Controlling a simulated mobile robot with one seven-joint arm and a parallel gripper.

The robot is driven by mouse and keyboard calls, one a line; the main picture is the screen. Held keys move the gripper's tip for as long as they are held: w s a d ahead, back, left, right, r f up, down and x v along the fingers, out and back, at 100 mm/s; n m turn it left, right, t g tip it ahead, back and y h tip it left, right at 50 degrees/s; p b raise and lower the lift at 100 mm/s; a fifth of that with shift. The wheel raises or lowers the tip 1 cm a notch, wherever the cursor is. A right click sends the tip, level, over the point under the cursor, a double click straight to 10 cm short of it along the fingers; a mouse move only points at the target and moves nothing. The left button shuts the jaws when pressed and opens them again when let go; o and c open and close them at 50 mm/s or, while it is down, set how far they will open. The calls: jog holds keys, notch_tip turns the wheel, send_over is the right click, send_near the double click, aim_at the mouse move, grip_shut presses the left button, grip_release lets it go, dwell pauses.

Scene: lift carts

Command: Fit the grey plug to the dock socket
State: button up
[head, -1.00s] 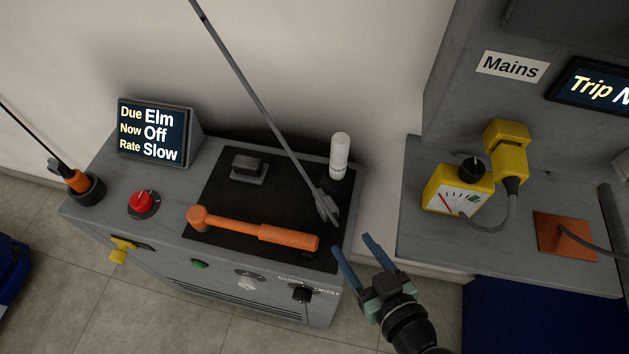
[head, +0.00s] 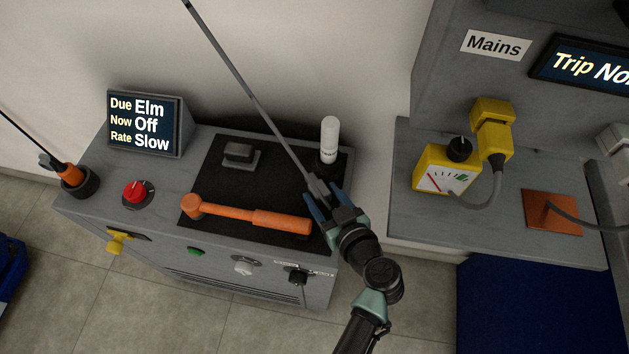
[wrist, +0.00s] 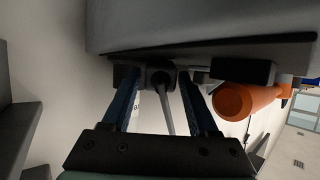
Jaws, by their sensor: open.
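A grey plug-like piece (head: 317,186) sits at the lower end of a grey cable or rod slanting down from the top, over the right part of the cart's black mat. My gripper (head: 322,198) is open there, its blue fingers on either side of this piece. In the wrist view the grey piece (wrist: 160,76) shows between the fingertips of my gripper (wrist: 157,92), with the cable running toward the camera. I cannot tell whether the fingers touch it. A grey block (head: 240,154) stands at the mat's back; whether it is the dock socket is unclear.
An orange hammer (head: 245,215) lies on the mat, close by my gripper. A white cylinder (head: 329,140) stands upright just behind. The screen (head: 144,124) and red knob (head: 138,194) are at left. The yellow meter (head: 442,172) is on the right bench.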

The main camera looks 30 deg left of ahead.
grip_shut()
dwell(0.3)
